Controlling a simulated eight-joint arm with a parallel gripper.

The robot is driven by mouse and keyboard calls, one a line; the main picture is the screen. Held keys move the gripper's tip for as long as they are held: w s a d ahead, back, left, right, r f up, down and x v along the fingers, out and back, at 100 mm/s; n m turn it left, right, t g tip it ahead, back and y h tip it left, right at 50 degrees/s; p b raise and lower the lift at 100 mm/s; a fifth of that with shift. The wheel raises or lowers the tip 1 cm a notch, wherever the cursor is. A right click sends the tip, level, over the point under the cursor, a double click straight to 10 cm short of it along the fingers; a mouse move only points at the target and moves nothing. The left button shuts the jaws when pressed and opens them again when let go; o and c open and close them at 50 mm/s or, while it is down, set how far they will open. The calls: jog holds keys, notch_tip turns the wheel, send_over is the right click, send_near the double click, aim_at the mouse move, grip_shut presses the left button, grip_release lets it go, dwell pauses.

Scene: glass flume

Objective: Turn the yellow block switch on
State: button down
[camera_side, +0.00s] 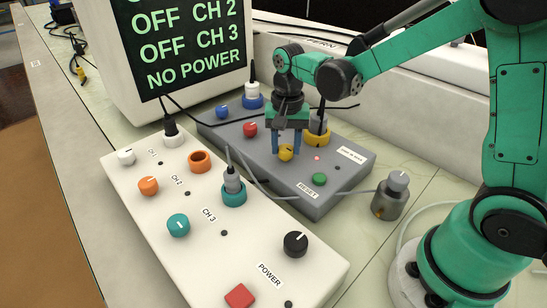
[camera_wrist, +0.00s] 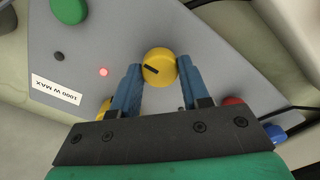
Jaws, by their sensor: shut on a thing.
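The yellow block switch (camera_side: 286,152) is a round yellow knob on the grey panel (camera_side: 345,172). In the wrist view the knob (camera_wrist: 160,67) shows a dark pointer line slanting across its face. My gripper (camera_side: 287,150) points down over the grey panel with its blue fingers on either side of the knob. In the wrist view my gripper (camera_wrist: 158,72) has both fingertips against the knob's sides, shut on it. A small red light (camera_wrist: 103,72) glows on the panel near the knob; it also shows in the side view (camera_side: 317,158).
The panel also holds a yellow socket with a plug (camera_side: 318,136), a red knob (camera_side: 250,129), a blue knob (camera_side: 222,112) and a green RESET button (camera_side: 319,179). A white control box (camera_side: 255,240) stands in front. A monitor (camera_side: 190,45) reads NO POWER. Cables cross the panel.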

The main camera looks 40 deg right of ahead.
aim_at(286, 147)
jog(key=shift+c, duration=2.1)
grip_release()
jog(key=shift+r, duration=2.8)
